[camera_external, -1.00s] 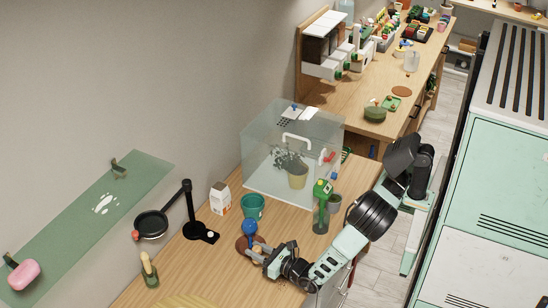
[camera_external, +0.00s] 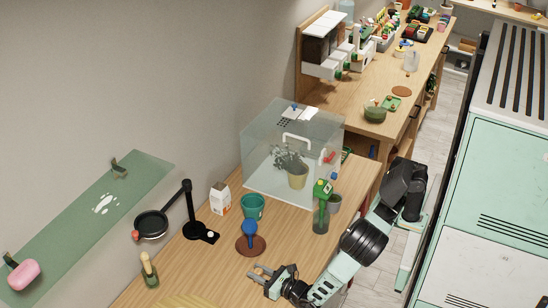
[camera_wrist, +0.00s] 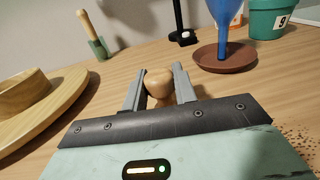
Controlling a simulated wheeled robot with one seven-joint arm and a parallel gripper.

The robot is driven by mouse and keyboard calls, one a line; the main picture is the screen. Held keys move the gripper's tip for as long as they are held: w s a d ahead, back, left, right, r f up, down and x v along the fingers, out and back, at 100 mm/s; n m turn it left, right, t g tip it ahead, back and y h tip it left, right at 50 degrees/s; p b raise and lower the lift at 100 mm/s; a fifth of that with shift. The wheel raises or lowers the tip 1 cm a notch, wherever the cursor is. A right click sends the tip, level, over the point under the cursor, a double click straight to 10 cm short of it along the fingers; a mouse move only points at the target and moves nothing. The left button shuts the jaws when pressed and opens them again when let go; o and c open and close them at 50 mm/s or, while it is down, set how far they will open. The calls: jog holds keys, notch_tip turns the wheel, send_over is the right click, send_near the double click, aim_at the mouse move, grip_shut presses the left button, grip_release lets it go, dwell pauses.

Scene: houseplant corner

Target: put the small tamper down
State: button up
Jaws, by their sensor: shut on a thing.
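The small tamper shows in the wrist view as a rounded wooden knob (camera_wrist: 158,82) between the two grey fingers. My gripper (camera_wrist: 157,88) is shut on it. The lower part of the tamper is hidden behind the gripper body, so I cannot tell whether it touches the table. In the external view my gripper (camera_external: 262,275) is low over the near part of the wooden table (camera_external: 215,270), in front of the brown saucer. The tamper is too small to make out there.
A blue funnel (camera_external: 250,231) stands on the brown saucer (camera_external: 251,248), with a teal pot (camera_external: 252,207) behind. A round wooden piece (camera_wrist: 35,130) lies left in the wrist view. A green tool with a wooden handle (camera_external: 149,272) stands farther left. Bare table lies between.

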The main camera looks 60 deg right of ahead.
aim_at(262, 273)
jog(key=shift+f, duration=0.1)
jog(key=o, duration=0.9)
jog(key=shift+o, duration=0.2)
jog(key=shift+r, duration=0.2)
jog(key=s, duration=0.1)
jog(key=s+p, duration=0.1)
jog(key=s, duration=0.1)
jog(key=s+r, duration=0.1)
jog(key=s, duration=0.1)
jog(key=shift+s+a, duration=0.15)
jog(key=shift+a, duration=0.05)
notch_tip(262, 273, up, 6)
jog(key=p, duration=0.5)
